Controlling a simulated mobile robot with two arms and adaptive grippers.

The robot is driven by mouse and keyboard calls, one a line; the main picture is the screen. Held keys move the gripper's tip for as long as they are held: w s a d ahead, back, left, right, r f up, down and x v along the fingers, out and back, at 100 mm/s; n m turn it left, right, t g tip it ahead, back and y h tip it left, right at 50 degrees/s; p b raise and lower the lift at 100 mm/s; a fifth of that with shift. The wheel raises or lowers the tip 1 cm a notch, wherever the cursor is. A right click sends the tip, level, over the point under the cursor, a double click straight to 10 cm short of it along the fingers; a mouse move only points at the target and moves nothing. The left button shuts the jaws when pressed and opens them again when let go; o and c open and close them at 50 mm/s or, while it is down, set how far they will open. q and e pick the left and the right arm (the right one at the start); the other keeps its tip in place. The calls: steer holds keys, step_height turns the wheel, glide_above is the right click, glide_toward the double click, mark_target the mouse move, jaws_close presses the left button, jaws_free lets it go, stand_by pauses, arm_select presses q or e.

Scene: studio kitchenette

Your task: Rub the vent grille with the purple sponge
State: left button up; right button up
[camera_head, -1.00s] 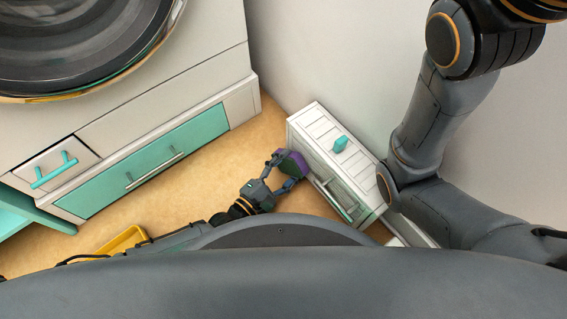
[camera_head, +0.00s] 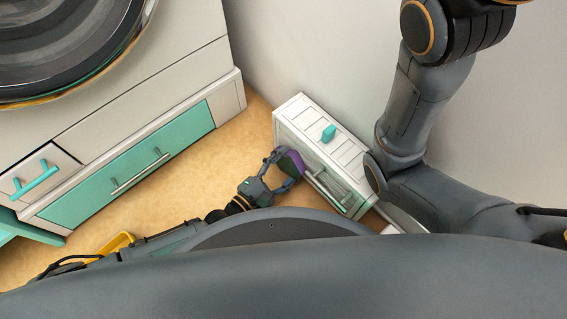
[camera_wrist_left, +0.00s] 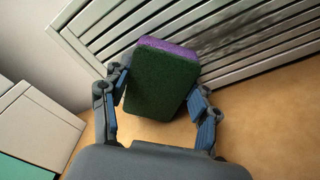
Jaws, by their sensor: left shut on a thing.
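The purple sponge (camera_wrist_left: 160,80) has a purple layer and a dark green layer. My left gripper (camera_wrist_left: 158,102) is shut on it, one finger on each side; the green face is towards the wrist camera. The vent grille (camera_wrist_left: 282,22) has pale slanting slats with a dark smudge (camera_wrist_left: 235,38) right of the sponge. The sponge overlaps the grille in the left wrist view; I cannot tell whether they touch. In the head view, the sponge (camera_head: 294,161) in my left gripper (camera_head: 281,165) is beside the front of a low white unit (camera_head: 284,127). My right gripper is out of view.
The white unit has a teal knob (camera_head: 328,132) on its slatted top and stands against the wall. My right arm is close to its right end. A cabinet with a teal drawer (camera_head: 130,165) stands at the left, with bare floor between. A yellow object (camera_head: 118,243) is at lower left.

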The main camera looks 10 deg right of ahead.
mark_target(294, 171)
arm_select(q)
steer(key=shift+o, duration=0.2)
steer(key=d, duration=0.1)
steer(key=s+d+r+h, duration=0.1)
steer(key=shift+s+d+r+g, duration=0.15)
steer(key=shift+d+g, duration=0.15)
steer(key=shift+d, duration=0.1)
steer(key=shift+o, duration=0.3)
steer(key=shift+w+a+r, duration=0.1)
steer(key=shift+w+a, duration=0.25)
steer(key=shift+w, duration=0.25)
steer(key=shift+w+a+r, duration=0.1)
steer(key=shift+w+a, duration=0.25)
steer(key=shift+w, duration=0.2)
steer(key=shift+o, duration=0.9)
steer(key=shift+w+a, duration=0.5)
steer(key=shift+w, duration=0.4)
steer(key=shift+a, duration=0.1)
steer(key=shift+s+a, duration=0.35)
steer(key=shift+a, duration=0.3)
steer(key=c, duration=0.3)
steer(key=shift+f+v, duration=0.1)
steer(key=shift+v, duration=1.1)
steer(key=shift+f+v, duration=0.15)
steer(key=shift+v, duration=1.1)
steer(key=shift+s+d, duration=0.1)
steer(key=shift+s, duration=0.05)
